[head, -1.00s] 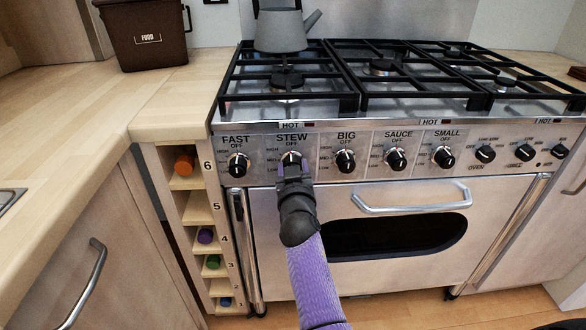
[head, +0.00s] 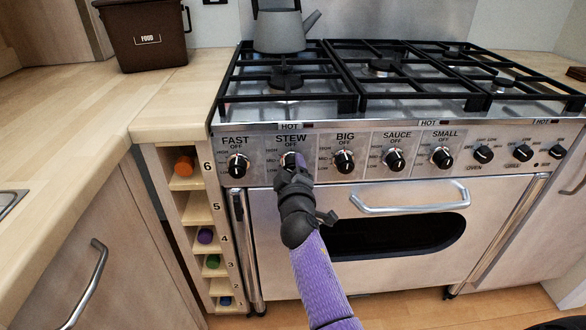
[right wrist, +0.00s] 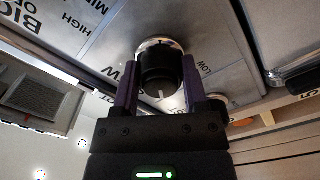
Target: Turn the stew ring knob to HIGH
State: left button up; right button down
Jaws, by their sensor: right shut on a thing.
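The stew ring knob (head: 289,159) is a black knob under the STEW label on the cooker's front panel. My right gripper (head: 296,163) reaches up to it from below and partly hides it. In the right wrist view the knob (right wrist: 160,68) sits between the two fingers of my right gripper (right wrist: 160,82), which are shut on its sides. A white pointer line shows on the knob's face. In the head view the gripper covers much of its scale, so I cannot tell the exact setting. My left gripper is not in view.
The FAST knob (head: 238,165) is close on the left and the BIG knob (head: 344,161) on the right. The oven door handle (head: 410,199) juts out below right. A grey kettle (head: 281,32) stands on the back burner. Bottle cubbies (head: 197,207) are at the left.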

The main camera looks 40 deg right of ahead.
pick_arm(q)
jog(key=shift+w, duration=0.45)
pick_arm(e)
jog(key=shift+n, duration=0.4)
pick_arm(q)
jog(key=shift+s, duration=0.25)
pick_arm(e)
jog(key=shift+c, duration=2)
grip_release()
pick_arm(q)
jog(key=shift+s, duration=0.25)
pick_arm(e)
jog(key=shift+o, duration=1.4)
